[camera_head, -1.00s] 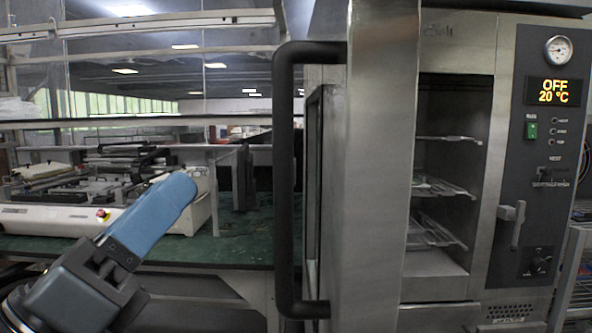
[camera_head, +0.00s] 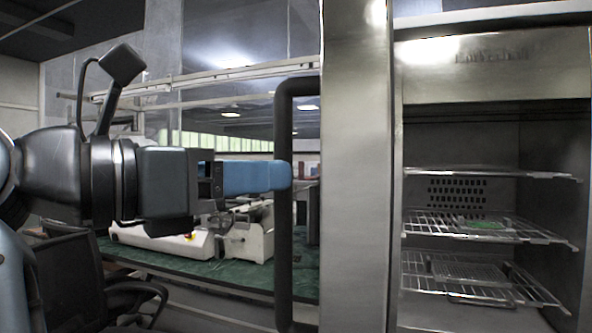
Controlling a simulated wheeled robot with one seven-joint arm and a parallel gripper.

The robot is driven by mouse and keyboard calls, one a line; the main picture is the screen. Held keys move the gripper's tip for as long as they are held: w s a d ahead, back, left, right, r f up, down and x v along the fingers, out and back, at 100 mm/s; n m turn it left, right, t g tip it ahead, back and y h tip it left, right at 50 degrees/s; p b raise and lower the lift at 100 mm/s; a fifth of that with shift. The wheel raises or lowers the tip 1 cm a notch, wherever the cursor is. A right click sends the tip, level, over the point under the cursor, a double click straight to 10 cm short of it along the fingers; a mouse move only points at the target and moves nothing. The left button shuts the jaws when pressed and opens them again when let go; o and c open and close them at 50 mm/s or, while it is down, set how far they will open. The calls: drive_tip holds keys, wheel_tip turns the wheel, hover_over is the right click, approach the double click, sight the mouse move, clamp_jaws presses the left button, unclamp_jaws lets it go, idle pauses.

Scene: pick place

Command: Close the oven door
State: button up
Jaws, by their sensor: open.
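The oven door (camera_head: 355,170) stands open, a tall steel panel seen nearly edge-on. Its long black handle (camera_head: 284,250) runs upright on the door's left side. The oven's inside (camera_head: 490,140) is exposed to the right of the door, with several wire racks. My gripper (camera_head: 280,176), with blue fingers, comes in level from the left and its tip overlaps the handle in the picture. I cannot tell whether it touches the handle. Only one finger shows clearly from this side, and nothing is seen held.
A green-topped bench (camera_head: 200,265) with white equipment (camera_head: 165,238) stands behind the arm and handle. A black office chair (camera_head: 70,280) is at the lower left. The oven racks (camera_head: 475,229) lie to the right, behind the door's edge.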

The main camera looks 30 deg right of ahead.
drive_tip(key=shift+w+d+p, duration=0.15)
drive_tip(key=shift+d, duration=1.05)
drive_tip(key=shift+w+d+p, duration=0.1)
drive_tip(key=shift+d+p, duration=0.05)
drive_tip(key=shift+d, duration=1.05)
clamp_jaws()
